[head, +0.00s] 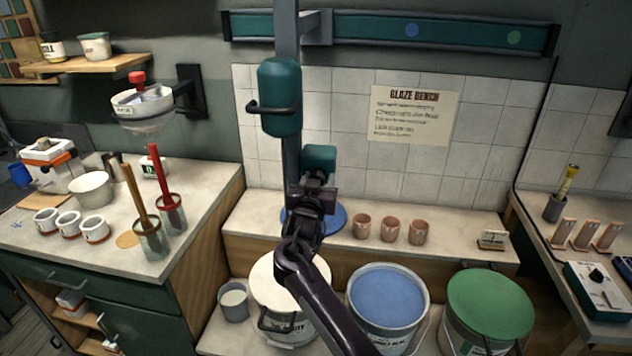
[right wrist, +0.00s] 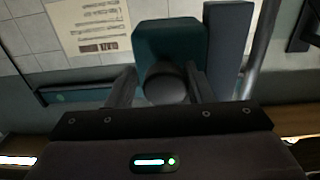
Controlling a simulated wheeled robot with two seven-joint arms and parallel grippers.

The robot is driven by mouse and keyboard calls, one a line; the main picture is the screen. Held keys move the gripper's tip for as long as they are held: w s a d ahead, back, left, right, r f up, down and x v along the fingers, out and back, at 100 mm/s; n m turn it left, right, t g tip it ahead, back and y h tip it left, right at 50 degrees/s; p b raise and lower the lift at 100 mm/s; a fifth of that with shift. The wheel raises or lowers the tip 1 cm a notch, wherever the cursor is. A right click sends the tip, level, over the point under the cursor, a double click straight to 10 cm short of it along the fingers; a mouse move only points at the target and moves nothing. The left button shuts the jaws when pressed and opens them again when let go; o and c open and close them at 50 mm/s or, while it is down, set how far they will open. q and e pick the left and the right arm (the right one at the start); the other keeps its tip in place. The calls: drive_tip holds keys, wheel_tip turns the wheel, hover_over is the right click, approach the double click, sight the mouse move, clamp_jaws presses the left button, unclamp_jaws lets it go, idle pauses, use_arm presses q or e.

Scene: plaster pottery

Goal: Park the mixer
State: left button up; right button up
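The mixer has a teal rounded motor body (head: 280,97) with a black side handle, on a grey column that hangs from a teal overhead rail (head: 465,34). A smaller teal block (head: 318,158) sits lower beside the column; it also shows in the right wrist view (right wrist: 170,42), with a dark round knob (right wrist: 166,83) in front of it. My right gripper (head: 316,178) is at this block. Its fingers (right wrist: 163,88) stand on either side of the knob; whether they press on it is unclear. My left gripper is not in view.
White-lidded, blue (head: 388,295) and green (head: 490,302) buckets stand below the bench. Three clay cups (head: 390,229) stand on the ledge right of my gripper. The rail carries a blue dot (head: 411,30) and a green dot (head: 514,37).

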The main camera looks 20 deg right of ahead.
drive_tip(key=shift+o, duration=1.1)
drive_tip(key=shift+d, duration=0.1)
drive_tip(key=b+v, duration=0.2)
drive_tip(key=v, duration=0.6)
